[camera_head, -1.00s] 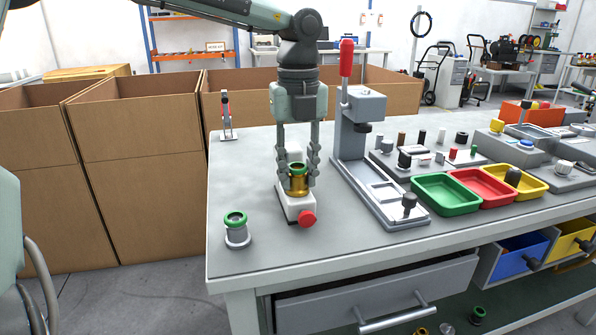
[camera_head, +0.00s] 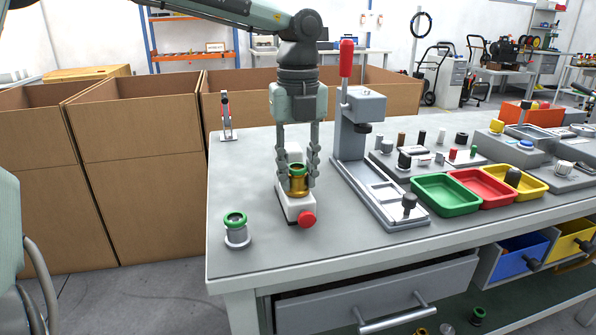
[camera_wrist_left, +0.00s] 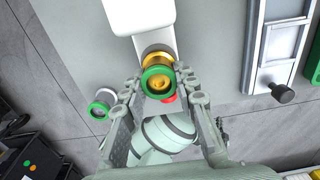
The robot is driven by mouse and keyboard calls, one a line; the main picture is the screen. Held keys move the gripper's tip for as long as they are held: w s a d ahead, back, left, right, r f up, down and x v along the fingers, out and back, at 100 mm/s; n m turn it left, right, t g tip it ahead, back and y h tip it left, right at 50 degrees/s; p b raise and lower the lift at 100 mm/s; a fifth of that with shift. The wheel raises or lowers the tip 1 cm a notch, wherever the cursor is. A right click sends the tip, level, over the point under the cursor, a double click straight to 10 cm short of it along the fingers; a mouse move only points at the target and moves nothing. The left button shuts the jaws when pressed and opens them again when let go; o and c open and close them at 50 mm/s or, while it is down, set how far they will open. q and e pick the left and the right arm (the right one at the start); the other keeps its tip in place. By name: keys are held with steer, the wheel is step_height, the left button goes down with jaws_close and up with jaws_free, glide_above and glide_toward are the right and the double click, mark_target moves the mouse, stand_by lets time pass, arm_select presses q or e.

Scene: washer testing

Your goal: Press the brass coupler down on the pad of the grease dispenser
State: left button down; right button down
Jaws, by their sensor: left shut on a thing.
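The brass coupler (camera_head: 299,184), with a green ring on its top, is upright between the fingers of my left gripper (camera_head: 298,178), which is shut on it. The grease dispenser (camera_head: 294,204) is a white block with a red knob (camera_head: 307,219) at its front end. The coupler is over its pad and looks to be resting on it; the pad is mostly hidden. In the left wrist view the coupler (camera_wrist_left: 157,79) shows between the fingertips, with the white dispenser body (camera_wrist_left: 140,17) behind it. My right gripper is not in view.
A grey part with a green ring (camera_head: 236,229) stands on the table left of the dispenser. A press with a red handle (camera_head: 346,60) stands to the right. Beyond it are green (camera_head: 447,194), red and yellow trays. The table's front left (camera_head: 260,262) is clear.

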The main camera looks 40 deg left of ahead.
mark_target(297, 167)
arm_select(q)
steer(key=shift+r+p, duration=1.2)
steer(key=shift+r, duration=1.3)
